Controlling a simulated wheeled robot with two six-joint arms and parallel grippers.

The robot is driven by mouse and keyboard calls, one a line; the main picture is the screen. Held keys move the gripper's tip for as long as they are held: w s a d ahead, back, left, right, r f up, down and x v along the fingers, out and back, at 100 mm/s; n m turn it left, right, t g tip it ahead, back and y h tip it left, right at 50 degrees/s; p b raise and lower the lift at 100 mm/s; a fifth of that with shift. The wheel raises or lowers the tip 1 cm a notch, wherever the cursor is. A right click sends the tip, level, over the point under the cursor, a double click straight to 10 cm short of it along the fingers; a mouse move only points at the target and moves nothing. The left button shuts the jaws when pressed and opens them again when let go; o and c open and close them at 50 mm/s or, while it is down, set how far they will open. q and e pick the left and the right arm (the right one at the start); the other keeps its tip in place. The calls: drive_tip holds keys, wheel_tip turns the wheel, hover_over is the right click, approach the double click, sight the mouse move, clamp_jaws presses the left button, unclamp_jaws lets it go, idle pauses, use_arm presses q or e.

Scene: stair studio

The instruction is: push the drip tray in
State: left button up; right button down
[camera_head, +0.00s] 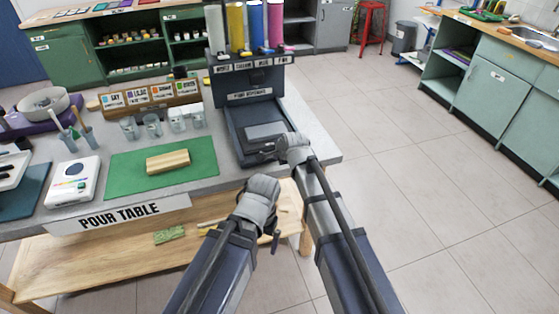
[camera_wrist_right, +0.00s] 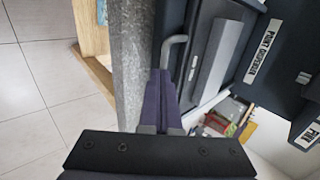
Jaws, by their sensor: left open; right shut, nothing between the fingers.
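The drip tray (camera_head: 243,146) is a dark tray low at the front of the paint dispenser (camera_head: 250,85), with a grey plate on it. Its bar handle (camera_wrist_right: 174,44) shows in the right wrist view. My right gripper (camera_head: 272,153) is at the tray's front, beside the handle. In the right wrist view its shut, empty fingers (camera_wrist_right: 161,95) end close to the handle; I cannot tell whether they touch. How far the tray sticks out is unclear. My left gripper (camera_head: 274,232) is open and empty, low in front of the table's edge.
The pour table (camera_head: 295,110) has a green mat (camera_head: 125,175) with a wooden block (camera_head: 168,161), and several cups (camera_head: 152,125) left of the dispenser. Colour tubes (camera_head: 236,28) stand on the dispenser. The floor (camera_head: 425,190) to the right is clear.

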sight(267, 132)
drive_tip(key=w+a, duration=0.1)
drive_tip(key=w, duration=0.3)
drive_tip(key=w+a, duration=0.1)
drive_tip(key=w, duration=0.3)
drive_tip(key=w+a, duration=0.2)
drive_tip(key=w, duration=0.2)
drive_tip(key=shift+w, duration=0.35)
drive_tip(key=shift+s, duration=0.15)
